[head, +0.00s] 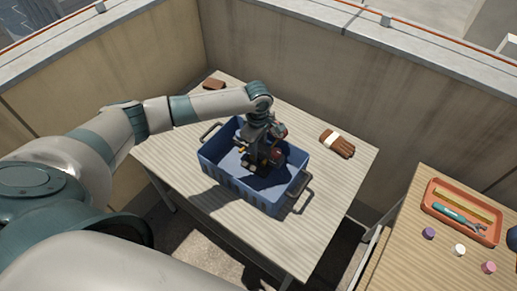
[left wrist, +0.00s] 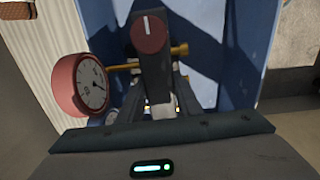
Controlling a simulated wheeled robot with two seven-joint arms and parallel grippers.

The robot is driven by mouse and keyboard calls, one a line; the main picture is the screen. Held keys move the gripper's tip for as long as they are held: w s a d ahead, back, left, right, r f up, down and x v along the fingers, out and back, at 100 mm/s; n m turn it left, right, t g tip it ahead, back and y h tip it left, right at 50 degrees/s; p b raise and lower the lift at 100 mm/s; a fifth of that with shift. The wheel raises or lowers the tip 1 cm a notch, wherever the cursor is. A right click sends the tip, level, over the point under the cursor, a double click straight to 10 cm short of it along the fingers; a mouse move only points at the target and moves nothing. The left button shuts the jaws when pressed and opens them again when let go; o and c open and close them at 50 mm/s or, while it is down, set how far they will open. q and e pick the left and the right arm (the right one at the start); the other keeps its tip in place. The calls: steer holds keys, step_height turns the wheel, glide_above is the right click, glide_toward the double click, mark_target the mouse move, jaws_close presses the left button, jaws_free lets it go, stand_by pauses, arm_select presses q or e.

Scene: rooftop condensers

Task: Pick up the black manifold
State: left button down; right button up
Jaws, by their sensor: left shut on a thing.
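The black manifold (left wrist: 152,75) fills the middle of the left wrist view. It has a red dial knob on top, a red-rimmed gauge on its left side and brass fittings. In the head view the manifold (head: 263,160) is partly hidden by my left gripper (head: 257,148), inside or just above a blue crate (head: 235,186). My left gripper points down there and is shut on the manifold. I cannot tell whether the manifold touches the crate floor. My right gripper is not in view.
The crate has metal handles and stands on a wooden table (head: 190,168). Brown gloves (head: 338,144) lie to its right, a small brown object (head: 214,84) behind it. A second table at right holds an orange tray (head: 462,211) of tools and several small caps. Walls close off the back.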

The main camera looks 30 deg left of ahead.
arm_select(q)
steer(key=shift+w+r+b, duration=0.1)
steer(key=shift+r+b, duration=0.15)
steer(key=shift+b, duration=0.2)
step_height(320, 180, up, 18)
steer(key=b, duration=0.3)
stand_by(0.5)
